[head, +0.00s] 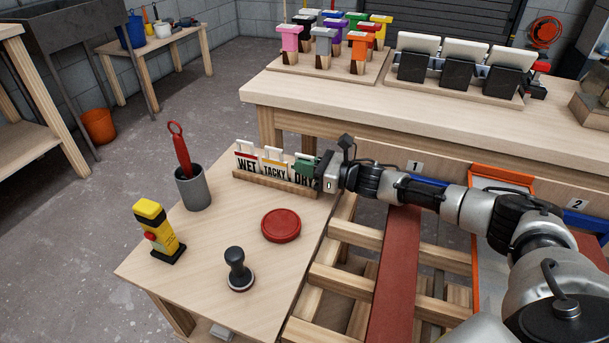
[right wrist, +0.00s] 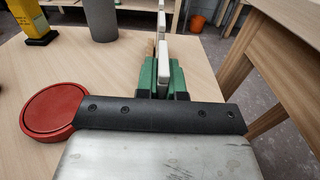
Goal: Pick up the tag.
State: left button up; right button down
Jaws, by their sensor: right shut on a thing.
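Three white tags stand in a row in a wooden rack (head: 275,184) at the far right of the low table: the WET tag (head: 246,163), the TACKY tag (head: 274,170) and the DRY tag (head: 301,181). My right gripper (head: 305,167) is shut on the upper part of the DRY tag at the rack's right end. Its green fingers partly hide the tag. In the right wrist view the fingers (right wrist: 162,78) close on the near white tag (right wrist: 165,60), with the others lined up behind it. The tag's lower edge appears to be at the rack. My left gripper is not in view.
A red round lid (head: 281,225), a black-handled stamp (head: 237,270), a yellow device (head: 157,232) and a grey cup (head: 193,188) with a red tool stand on the low table. Slatted battens lie right of it; a workbench (head: 420,125) stands behind.

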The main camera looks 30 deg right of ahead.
aim_at(305, 155)
jog(key=shift+r, duration=0.6)
notch_tip(305, 155, up, 3)
jog(key=shift+f+p, duration=0.1)
jog(key=shift+p, duration=0.5)
jog(key=s+d+r, duration=0.2)
jog(key=s+r, duration=0.5)
jog(key=s, duration=0.4)
jog(key=shift+s, duration=0.25)
